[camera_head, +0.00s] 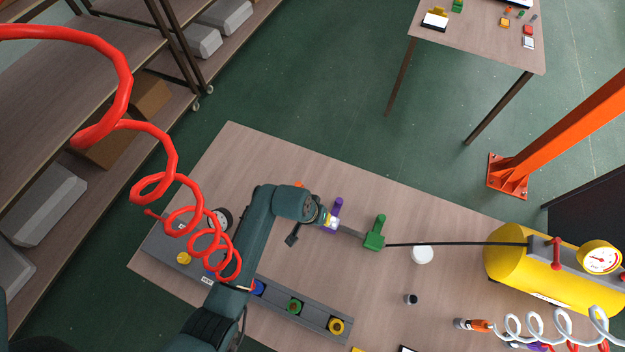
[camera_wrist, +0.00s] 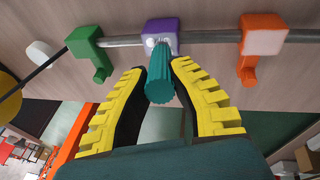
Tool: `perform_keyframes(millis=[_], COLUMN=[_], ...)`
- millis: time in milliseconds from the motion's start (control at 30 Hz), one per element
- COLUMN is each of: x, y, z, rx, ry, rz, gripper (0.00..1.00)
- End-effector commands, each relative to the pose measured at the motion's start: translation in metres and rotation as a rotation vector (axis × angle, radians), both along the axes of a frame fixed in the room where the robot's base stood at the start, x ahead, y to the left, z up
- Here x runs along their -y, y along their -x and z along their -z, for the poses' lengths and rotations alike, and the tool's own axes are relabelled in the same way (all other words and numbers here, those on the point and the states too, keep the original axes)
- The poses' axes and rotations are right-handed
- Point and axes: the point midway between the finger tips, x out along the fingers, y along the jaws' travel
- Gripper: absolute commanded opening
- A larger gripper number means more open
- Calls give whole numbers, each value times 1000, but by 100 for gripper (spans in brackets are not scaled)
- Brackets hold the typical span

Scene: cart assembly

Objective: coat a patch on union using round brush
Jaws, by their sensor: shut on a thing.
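My gripper (camera_wrist: 157,70) has its yellow ribbed fingers on both sides of a teal ribbed cylinder, which looks like the handle of the round brush (camera_wrist: 160,82). The brush's far end is in front of a purple block (camera_wrist: 160,27) on a grey pipe (camera_wrist: 212,38). White marks or bristles show there, and I cannot tell whether they touch. A green block (camera_wrist: 82,40) and an orange block (camera_wrist: 262,36) sit farther along the pipe. I cannot tell the union apart from these parts. In the head view, my gripper (camera_head: 325,218) is beside the purple block (camera_head: 338,205).
A yellow tank (camera_head: 510,255) with a gauge (camera_head: 600,258) stands at the right of the wooden table (camera_head: 235,140). A white round item (camera_head: 422,254) and a small grey cylinder (camera_head: 411,299) stand in front of it. A grey tray (camera_head: 320,318) with colored rings lies in front. A red coiled hose (camera_head: 165,165) hangs at left.

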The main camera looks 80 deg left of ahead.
Motion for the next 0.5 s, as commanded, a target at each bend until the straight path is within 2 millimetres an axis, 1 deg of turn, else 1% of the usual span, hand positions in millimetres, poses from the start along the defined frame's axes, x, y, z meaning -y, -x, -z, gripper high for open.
perform_keyframes(millis=[100,233,367,500], x=[5,7,5,-2], y=[-8,-10,-9,2], z=[-2,-1,0,-1], rx=[0,0,0,0], ry=[-1,0,-1,0], rz=[2,0,-1,-4], gripper=[0,0,0,0])
